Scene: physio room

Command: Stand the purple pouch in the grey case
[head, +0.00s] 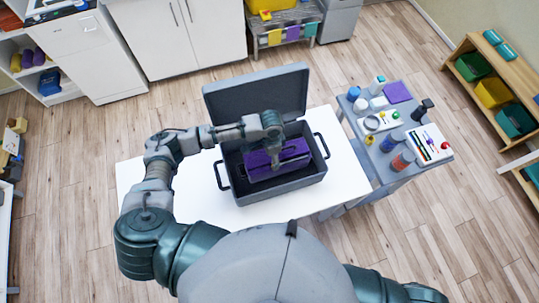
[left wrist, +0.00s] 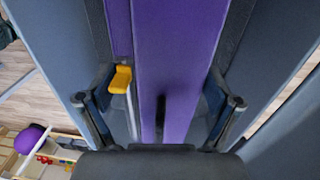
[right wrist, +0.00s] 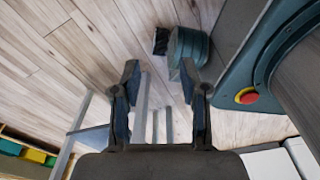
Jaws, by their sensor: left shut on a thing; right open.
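The grey case (head: 283,190) stands open on the white table, its lid raised at the back and a dark handle at each side. The purple pouch (head: 262,172) is at the case's opening, partly inside; whether its bottom touches the case floor is hidden. My left gripper (head: 273,147) is above the case, shut on the pouch. In the left wrist view, the pouch (left wrist: 185,60) runs between the fingers, with a yellow tab (left wrist: 120,79) beside the left finger. My right gripper (right wrist: 160,75) is open and empty, over the floor in the right wrist view.
The white table (head: 190,180) has bare room left of the case. A grey trolley (head: 385,165) with bottles, a purple cloth and small items stands close to the right. A wooden shelf (head: 480,50) with coloured bins is farther right. White cabinets (head: 190,40) stand behind.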

